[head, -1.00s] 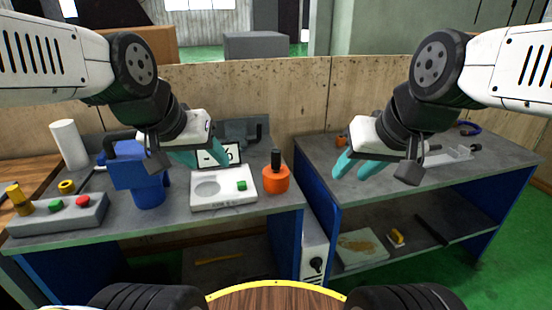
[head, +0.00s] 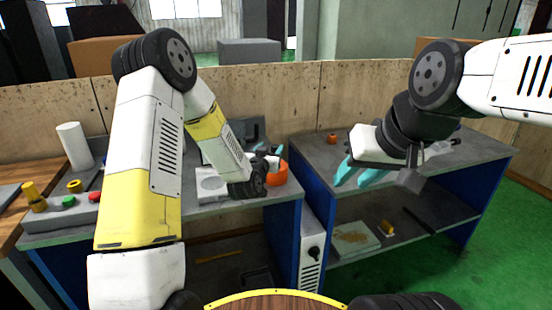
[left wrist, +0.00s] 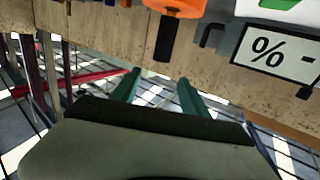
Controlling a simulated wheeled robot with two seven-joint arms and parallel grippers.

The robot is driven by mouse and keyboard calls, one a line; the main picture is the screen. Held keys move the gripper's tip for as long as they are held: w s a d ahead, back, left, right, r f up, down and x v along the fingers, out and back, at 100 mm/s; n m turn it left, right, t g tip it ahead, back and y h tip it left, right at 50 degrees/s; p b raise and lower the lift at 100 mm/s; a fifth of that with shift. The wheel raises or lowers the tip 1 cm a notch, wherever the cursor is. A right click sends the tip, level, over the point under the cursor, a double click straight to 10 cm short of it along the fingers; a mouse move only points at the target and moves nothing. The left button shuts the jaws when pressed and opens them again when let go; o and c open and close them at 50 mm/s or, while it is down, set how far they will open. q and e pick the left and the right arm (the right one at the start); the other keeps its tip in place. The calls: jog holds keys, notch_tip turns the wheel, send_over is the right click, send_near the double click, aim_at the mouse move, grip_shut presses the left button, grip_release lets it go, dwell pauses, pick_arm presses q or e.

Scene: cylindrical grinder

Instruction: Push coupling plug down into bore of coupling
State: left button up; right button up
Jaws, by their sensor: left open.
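The orange coupling (head: 278,176) stands upright on the left bench near its right edge, partly hidden by my left gripper (head: 272,158). In the left wrist view the coupling (left wrist: 176,6) appears upside down, and the black coupling plug (left wrist: 166,38) sticks out of it. My left gripper also shows in the left wrist view (left wrist: 159,78), with its teal fingers apart and nothing between them. The plug's free end lies near the gap between the fingertips in that picture; I cannot tell contact. My right gripper (head: 360,174) is open and empty before the right bench.
A white scale (head: 208,186) stands left of the coupling, partly behind my left arm. A white cylinder (head: 74,146) and a button box stand further left. The right bench top (head: 320,150) has clear room.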

aim_at(275, 150)
pick_arm(q)
jog(key=shift+t, duration=0.5)
jog(key=w+f, duration=0.1)
jog(key=w, duration=0.1)
jog(key=w+d+f, duration=0.1)
jog(key=w, duration=0.1)
jog(key=w+d+f, duration=0.1)
jog(key=w, duration=0.2)
grip_shut()
